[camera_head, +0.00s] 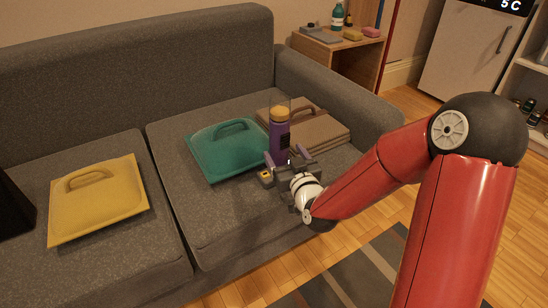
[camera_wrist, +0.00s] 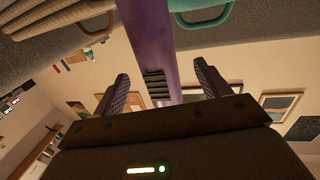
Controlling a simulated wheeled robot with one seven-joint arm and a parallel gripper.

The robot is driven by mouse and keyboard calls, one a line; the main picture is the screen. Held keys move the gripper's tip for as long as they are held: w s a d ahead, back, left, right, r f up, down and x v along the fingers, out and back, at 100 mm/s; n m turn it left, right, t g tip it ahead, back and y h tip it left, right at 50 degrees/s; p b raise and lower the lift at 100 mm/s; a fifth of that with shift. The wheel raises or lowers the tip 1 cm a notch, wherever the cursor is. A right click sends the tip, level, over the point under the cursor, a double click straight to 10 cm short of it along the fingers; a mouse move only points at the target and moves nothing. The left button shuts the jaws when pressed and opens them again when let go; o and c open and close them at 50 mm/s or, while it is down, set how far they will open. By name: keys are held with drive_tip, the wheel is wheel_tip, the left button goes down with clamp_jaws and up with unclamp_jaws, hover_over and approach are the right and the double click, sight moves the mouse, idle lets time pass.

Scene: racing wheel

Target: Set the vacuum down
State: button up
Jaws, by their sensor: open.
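The vacuum (camera_head: 279,136) is a purple upright body with an orange-tan top. It appears to stand upright on the right seat of the grey sofa (camera_head: 217,239); its lower end is hidden behind my gripper. My gripper (camera_head: 287,158) is open, with its two purple-tipped fingers low at the near side of the vacuum. In the wrist view the purple vacuum body (camera_wrist: 148,40), with a dark vent, shows between the spread fingers (camera_wrist: 162,80), with a gap on each side. I cannot tell how deep it sits between them.
A teal flat piece with a handle (camera_head: 222,155) lies left of the vacuum. A brown one (camera_head: 318,133) lies behind right, and a yellow one (camera_head: 97,203) on the left seat. A wooden side table (camera_head: 339,59) stands beyond the armrest. The front of the right seat is bare.

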drive_tip(key=p+x, duration=0.1)
drive_tip(key=x, duration=0.6)
drive_tip(key=shift+w, duration=0.4)
clamp_jaws()
